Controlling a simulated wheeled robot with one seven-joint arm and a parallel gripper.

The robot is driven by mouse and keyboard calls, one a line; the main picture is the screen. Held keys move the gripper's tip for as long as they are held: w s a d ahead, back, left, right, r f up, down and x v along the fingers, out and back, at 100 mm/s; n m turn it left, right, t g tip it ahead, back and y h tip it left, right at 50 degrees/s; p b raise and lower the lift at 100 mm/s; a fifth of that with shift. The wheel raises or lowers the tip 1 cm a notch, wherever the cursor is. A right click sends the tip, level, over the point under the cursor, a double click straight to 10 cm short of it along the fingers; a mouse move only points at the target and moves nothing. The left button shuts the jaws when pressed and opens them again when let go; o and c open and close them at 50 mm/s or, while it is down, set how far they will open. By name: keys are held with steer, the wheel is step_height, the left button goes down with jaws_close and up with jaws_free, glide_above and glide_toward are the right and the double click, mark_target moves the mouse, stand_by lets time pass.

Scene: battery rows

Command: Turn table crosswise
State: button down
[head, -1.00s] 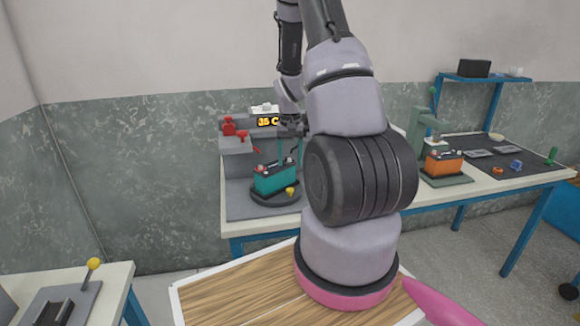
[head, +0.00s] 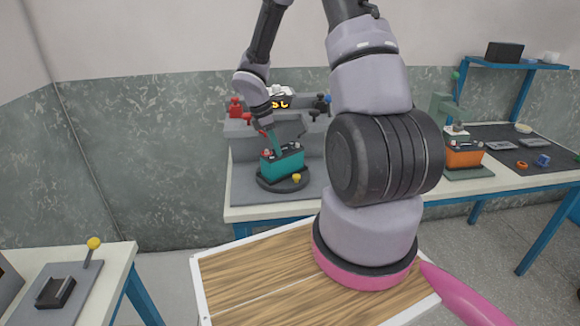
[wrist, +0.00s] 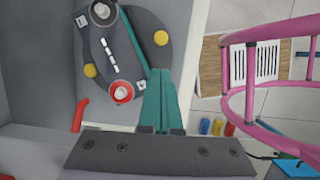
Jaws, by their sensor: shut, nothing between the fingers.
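The turntable (head: 268,185) is a dark round disc on a grey plate on the far bench. It carries a teal battery (head: 283,165) with a dark top, lying slantwise in the head view. A yellow knob (head: 297,177) shows at the disc's front edge. In the wrist view the disc (wrist: 152,25) has two yellow knobs, one on each side of the battery (wrist: 112,50), with its red and pale terminals. My gripper (head: 275,143) points down over the battery in the head view. In the wrist view its teal fingers (wrist: 158,75) are together and empty by the disc's edge; contact is unclear.
Behind the turntable stand a grey block with red clamps (head: 236,107) and a lit display (head: 279,103), partly hidden by my arm. To the right are an orange battery (head: 463,156) under a green press and a dark mat with small parts. A side bench with a yellow-knobbed lever (head: 93,243) stands left.

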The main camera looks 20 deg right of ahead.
glide_above(291, 183)
steer(key=a, duration=0.2)
steer(key=f, duration=0.9)
steer(key=shift+w+d+f, duration=0.25)
